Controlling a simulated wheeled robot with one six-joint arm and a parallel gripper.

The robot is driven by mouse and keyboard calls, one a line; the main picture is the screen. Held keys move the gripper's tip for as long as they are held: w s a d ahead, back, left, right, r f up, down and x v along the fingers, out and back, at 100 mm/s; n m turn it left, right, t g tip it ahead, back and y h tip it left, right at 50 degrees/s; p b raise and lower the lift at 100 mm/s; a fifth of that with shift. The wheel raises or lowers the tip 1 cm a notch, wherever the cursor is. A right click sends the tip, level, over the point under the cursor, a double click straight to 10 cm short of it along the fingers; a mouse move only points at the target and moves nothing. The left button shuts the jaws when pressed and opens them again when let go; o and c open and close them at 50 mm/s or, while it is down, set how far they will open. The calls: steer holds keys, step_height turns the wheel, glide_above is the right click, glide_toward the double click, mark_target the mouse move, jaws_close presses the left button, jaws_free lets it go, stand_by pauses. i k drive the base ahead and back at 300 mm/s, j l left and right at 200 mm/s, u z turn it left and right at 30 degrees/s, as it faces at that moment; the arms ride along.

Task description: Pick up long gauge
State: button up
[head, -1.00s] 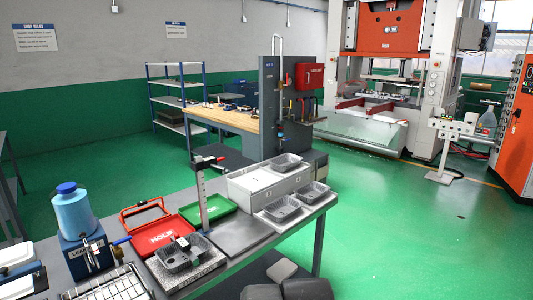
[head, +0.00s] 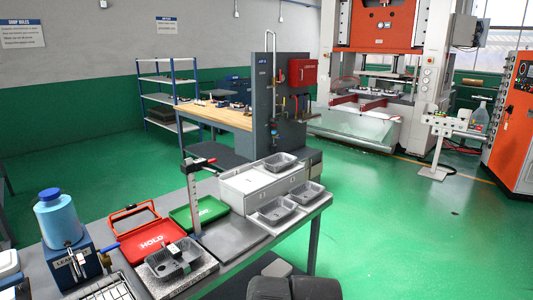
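A tall upright gauge (head: 194,205) with a pale, marked post and a red and black arm at its top stands on the near bench. I cannot tell for sure whether this is the long gauge. A smaller dark gauge (head: 176,251) sits at the grey foil tray (head: 188,268). My gripper is not recognisable in the head view; only dark rounded parts, likely mine, show at the bottom edge.
The near bench also holds a red HOLD tray (head: 150,250), a green tray (head: 215,208), a grey plate (head: 215,245), foil trays (head: 277,210) and a blue bottle (head: 60,222). A wooden-topped bench (head: 220,116) stands behind. Green floor (head: 415,240) is clear at right.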

mark_target(172, 250)
steer(key=j+z, duration=0.35)
steer(key=j, duration=0.25)
steer(key=j+z, duration=0.35)
steer(key=j, duration=0.2)
